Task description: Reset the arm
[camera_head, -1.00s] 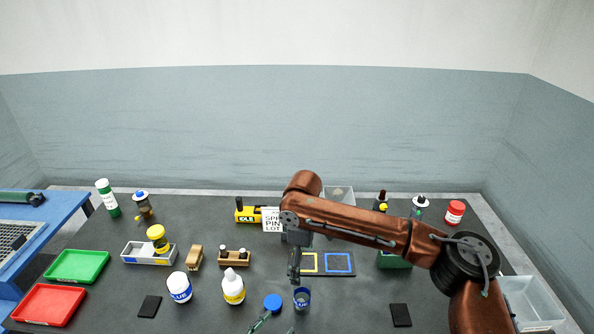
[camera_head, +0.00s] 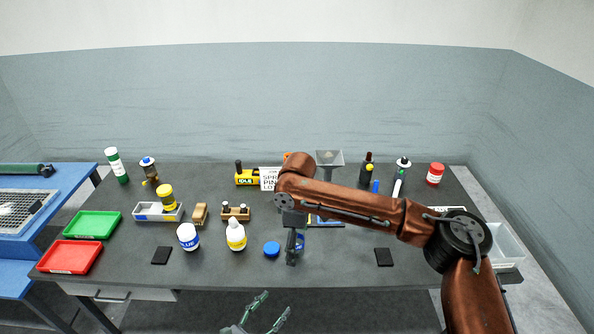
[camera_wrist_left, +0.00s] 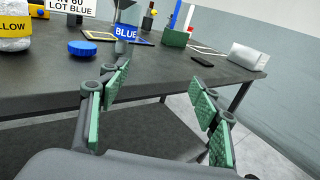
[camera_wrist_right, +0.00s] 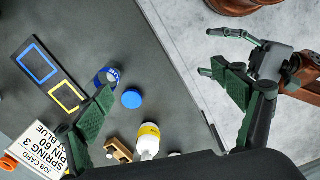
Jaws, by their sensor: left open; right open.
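My left gripper (camera_head: 270,308) is open and empty in front of the table's front edge, below the tabletop in the head view. Its two green-padded fingers (camera_wrist_left: 160,82) stand wide apart in the left wrist view. My right gripper (camera_head: 292,250) hangs over the table beside the blue-labelled container (camera_head: 300,243), partly in front of it. The right wrist view shows its fingers (camera_wrist_right: 162,80) apart with nothing between them gripped. A round blue lid (camera_head: 271,249) lies on the table left of the container; the container looks open-topped in the right wrist view (camera_wrist_right: 107,77).
Black pads lie near the front. Free floor shows before the table.

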